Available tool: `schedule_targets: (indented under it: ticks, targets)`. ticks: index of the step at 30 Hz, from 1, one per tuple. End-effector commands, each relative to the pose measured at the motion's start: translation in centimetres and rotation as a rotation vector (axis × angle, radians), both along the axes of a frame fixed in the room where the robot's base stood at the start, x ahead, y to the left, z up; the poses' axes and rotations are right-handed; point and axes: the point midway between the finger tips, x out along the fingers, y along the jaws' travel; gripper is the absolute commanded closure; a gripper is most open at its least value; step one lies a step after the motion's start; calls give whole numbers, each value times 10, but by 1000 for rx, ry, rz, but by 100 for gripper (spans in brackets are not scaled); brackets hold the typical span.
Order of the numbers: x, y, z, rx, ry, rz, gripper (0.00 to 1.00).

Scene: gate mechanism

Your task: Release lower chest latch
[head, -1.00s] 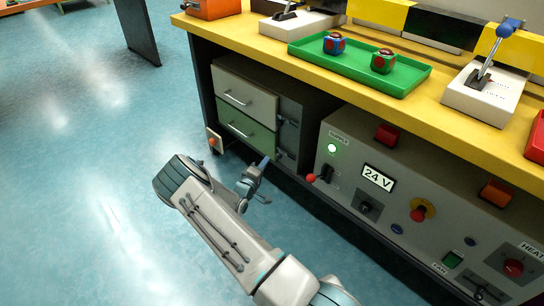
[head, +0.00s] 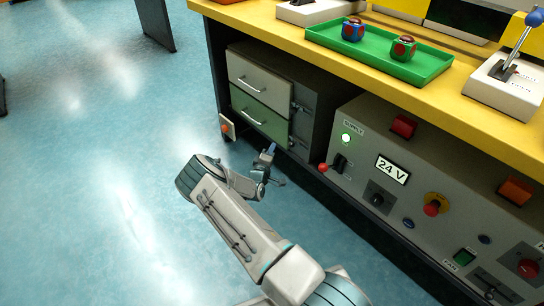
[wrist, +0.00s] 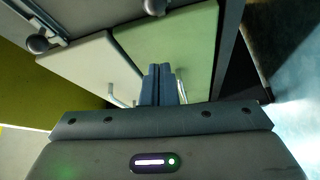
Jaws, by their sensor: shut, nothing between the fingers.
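The chest has a white upper drawer (head: 252,78) and a green lower drawer (head: 260,117), both looking closed. The lower latch (head: 292,142) is a small dark fitting at the right edge of the green drawer; the upper latch (head: 297,107) sits above it. In the wrist view the lower latch's round knob (wrist: 155,6) is at the top edge, partly cut off. My gripper (head: 271,148) is low in front of the chest, left of the lower latch in the head view. Its fingers (wrist: 160,72) are together and empty, over the green drawer front. I cannot tell whether they touch it.
A control panel (head: 420,180) with a red-knobbed lever (head: 323,167) stands right of the chest. The yellow bench top (head: 290,45) overhangs it. A small plate with an orange button (head: 226,128) is at the chest's left. The floor (head: 90,180) on the left is clear.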

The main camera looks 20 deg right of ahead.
Motion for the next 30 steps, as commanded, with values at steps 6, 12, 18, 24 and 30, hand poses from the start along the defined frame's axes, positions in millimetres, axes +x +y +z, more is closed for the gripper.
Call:
schedule_targets:
  ticks: [6, 12, 18, 24, 30]
  targets:
    - [38, -32, -2, 0, -3, -1, 100]
    - [28, -47, -3, -2, 2, 0, 100]
    - [14, -55, -4, -1, 1, 1, 100]
    - [11, -57, -4, 0, 0, 1, 100]
    - [11, -57, -4, 0, 0, 0, 100]
